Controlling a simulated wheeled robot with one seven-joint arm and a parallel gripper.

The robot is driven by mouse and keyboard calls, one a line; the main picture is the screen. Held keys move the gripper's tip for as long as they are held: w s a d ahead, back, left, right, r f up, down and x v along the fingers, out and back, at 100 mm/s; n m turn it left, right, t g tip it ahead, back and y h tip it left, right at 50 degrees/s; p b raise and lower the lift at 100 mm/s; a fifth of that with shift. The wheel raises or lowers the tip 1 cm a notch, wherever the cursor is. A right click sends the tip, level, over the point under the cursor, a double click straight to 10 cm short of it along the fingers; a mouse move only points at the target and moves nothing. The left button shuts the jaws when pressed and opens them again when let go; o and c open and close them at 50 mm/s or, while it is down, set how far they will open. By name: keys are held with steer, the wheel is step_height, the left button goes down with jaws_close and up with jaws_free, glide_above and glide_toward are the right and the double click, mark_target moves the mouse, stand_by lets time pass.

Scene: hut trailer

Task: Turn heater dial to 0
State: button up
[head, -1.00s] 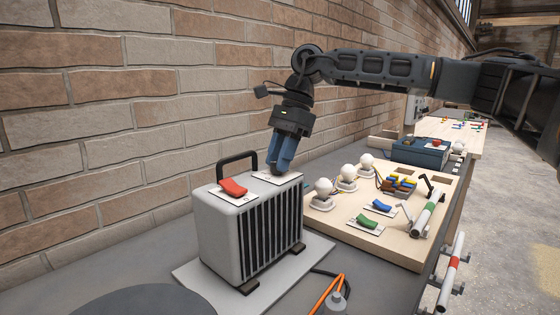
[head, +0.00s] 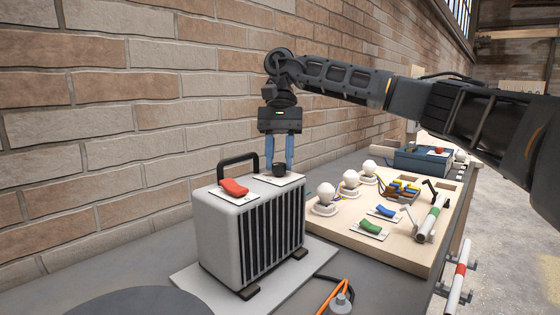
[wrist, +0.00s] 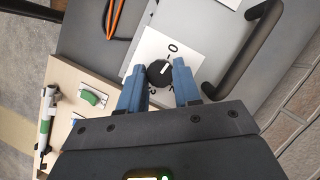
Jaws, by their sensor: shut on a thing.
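The heater (head: 222,235) is a light grey box with a black grille and a black carry handle (head: 238,158). Its black round dial (head: 279,170) sits on a white plate on the top, at the far right end. In the wrist view the dial (wrist: 160,73) has a white pointer mark aimed up and right, roughly towards the printed 0; exact alignment is hard to tell. My gripper (head: 280,168) points down over the dial with its blue fingers on either side. It is shut on the dial, as the fingers (wrist: 159,70) in the wrist view flank it.
A red rocker switch (head: 233,187) is on the heater top beside the dial. The handle stands close to my gripper. A wooden board (head: 340,233) with bulbs and switches lies to the right. A brick wall (head: 120,120) is behind. An orange cable (head: 330,294) lies in front.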

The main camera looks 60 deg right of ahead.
steer(key=shift+n, duration=0.8)
steer(key=o, duration=1.1)
steer(key=shift+c, duration=0.2)
steer(key=shift+g, duration=0.3)
steer(key=v, duration=0.7)
steer(key=shift+r, duration=0.35)
steer(key=shift+w, duration=0.15)
